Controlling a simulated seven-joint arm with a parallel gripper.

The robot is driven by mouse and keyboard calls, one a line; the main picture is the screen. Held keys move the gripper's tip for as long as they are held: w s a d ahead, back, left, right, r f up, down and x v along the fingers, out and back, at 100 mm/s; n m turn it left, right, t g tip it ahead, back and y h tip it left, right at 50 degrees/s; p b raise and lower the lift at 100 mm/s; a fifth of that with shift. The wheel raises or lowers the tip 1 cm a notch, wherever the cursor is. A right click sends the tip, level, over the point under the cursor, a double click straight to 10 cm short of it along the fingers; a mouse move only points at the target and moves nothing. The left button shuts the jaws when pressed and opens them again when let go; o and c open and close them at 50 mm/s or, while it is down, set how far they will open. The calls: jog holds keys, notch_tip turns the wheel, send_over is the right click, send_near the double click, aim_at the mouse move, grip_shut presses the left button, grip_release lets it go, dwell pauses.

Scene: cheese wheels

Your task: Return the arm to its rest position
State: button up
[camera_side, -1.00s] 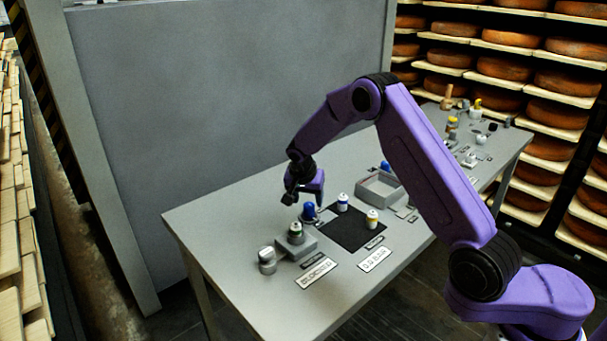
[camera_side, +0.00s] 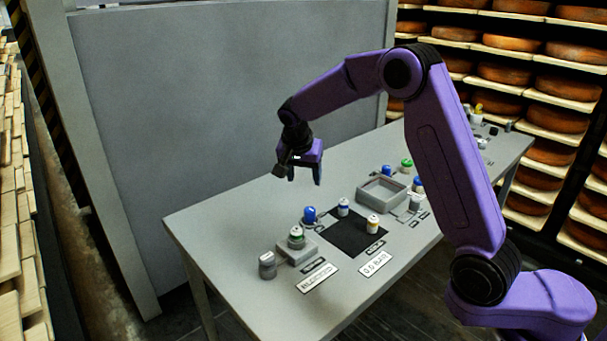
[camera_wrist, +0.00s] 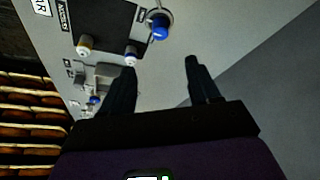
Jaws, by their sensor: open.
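My gripper (camera_side: 305,178) is raised above the grey table (camera_side: 215,222), back and left of the small jars. Its two black fingers are apart with nothing between them. In the wrist view the open fingers (camera_wrist: 163,85) point toward the table, and a blue-topped item (camera_wrist: 160,27) lies beyond them. My arm reaches in from the right, with its elbow high over the table.
A black mat (camera_side: 352,243) carries a blue-lidded jar (camera_side: 344,207) and a yellow-banded jar (camera_side: 373,224). A grey block (camera_side: 297,250) holds a green-banded jar. A grey tray (camera_side: 368,196) stands behind. A grey partition (camera_side: 230,90) rises behind the table; cheese shelves stand right.

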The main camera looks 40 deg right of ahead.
jog(key=s+a+r+n+y, duration=0.3)
jog(key=s+a+n, duration=0.7)
jog(key=s+n, duration=0.25)
jog(key=s+d+n, duration=0.2)
jog(key=s+n, duration=0.1)
jog(key=s, duration=0.5)
jog(key=s+d+n+g, duration=0.1)
jog(key=s+d+n, duration=0.2)
jog(key=s, duration=0.6)
jog(key=s+d+f+n+g+y, duration=0.1)
jog(key=s+d+n, duration=0.1)
jog(key=s+n, duration=0.3)
jog(key=s, duration=0.4)
jog(key=shift+s+d, duration=0.25)
